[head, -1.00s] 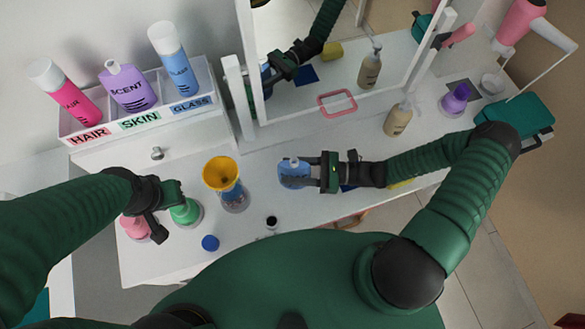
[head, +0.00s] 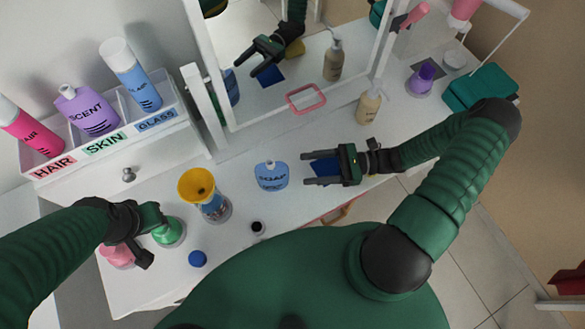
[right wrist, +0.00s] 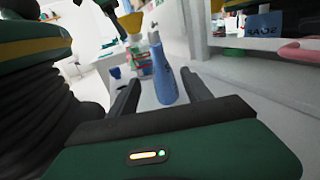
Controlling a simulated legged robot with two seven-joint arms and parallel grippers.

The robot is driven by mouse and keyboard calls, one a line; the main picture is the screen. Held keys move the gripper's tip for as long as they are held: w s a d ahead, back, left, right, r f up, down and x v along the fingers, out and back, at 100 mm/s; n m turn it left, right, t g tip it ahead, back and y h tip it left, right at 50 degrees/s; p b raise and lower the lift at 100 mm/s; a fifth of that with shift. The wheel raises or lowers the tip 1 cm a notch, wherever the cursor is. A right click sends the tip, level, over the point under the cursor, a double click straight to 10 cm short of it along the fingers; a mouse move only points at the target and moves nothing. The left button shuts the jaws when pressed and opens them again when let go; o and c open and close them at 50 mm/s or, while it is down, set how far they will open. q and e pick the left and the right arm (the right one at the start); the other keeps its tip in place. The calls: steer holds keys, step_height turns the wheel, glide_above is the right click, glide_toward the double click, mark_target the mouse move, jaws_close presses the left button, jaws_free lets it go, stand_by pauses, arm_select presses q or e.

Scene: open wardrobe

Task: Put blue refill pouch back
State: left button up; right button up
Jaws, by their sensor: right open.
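The blue refill pouch (head: 271,177) stands on the white tabletop (head: 250,225), right of the yellow funnel. My right gripper (head: 304,169) is open and empty, just right of the pouch and apart from it. In the right wrist view the pouch (right wrist: 163,78) shows ahead, between the two spread fingers (right wrist: 165,95). My left gripper (head: 152,238) has its fingers apart over the green bottle (head: 170,232); whether it touches the bottle is unclear.
A yellow funnel (head: 197,185) sits in a clear bottle (head: 217,210). A bin with labelled compartments (head: 105,140) holds bottles at the back left. A mirror frame (head: 208,95) stands behind. A dark blue pad (head: 324,166) lies beneath my right gripper.

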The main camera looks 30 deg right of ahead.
steer(key=shift+s+n+g, duration=0.2)
steer(key=shift+n+g, duration=0.1)
steer(key=shift+g, duration=0.1)
steer(key=s+n+g+h, duration=0.1)
steer(key=s+a+n+g+h, duration=0.1)
steer(key=n+g, duration=0.1)
steer(key=s+a+n+g+h, duration=0.1)
steer(key=g, duration=0.1)
steer(key=shift+s+f+n, duration=0.2)
steer(key=shift+f+n, duration=0.1)
steer(key=shift+f, duration=0.1)
steer(key=s+n+g+h, duration=0.1)
steer(key=h, duration=0.1)
steer(key=s+n+g+h, duration=0.1)
steer(key=n+g, duration=0.1)
steer(key=shift+d+f+n+h, duration=0.15)
steer(key=shift+n+h, duration=0.15)
steer(key=shift+h, duration=0.1)
steer(key=n+h, duration=0.2)
steer(key=d+n+h, duration=0.1)
steer(key=shift+s+d+r+g+h, duration=0.1)
steer(key=shift+r+g+h, duration=0.2)
steer(key=shift+g, duration=0.1)
steer(key=w+a+r+n+t+h, duration=0.1)
steer(key=w+r+n+t+h, duration=0.5)
steer(key=r+n, duration=0.3)
steer(key=shift+w+a+r+n+h, duration=0.2)
steer(key=shift+n+h, duration=0.1)
steer(key=shift+n, duration=0.4)
steer(key=shift+a, duration=0.25)
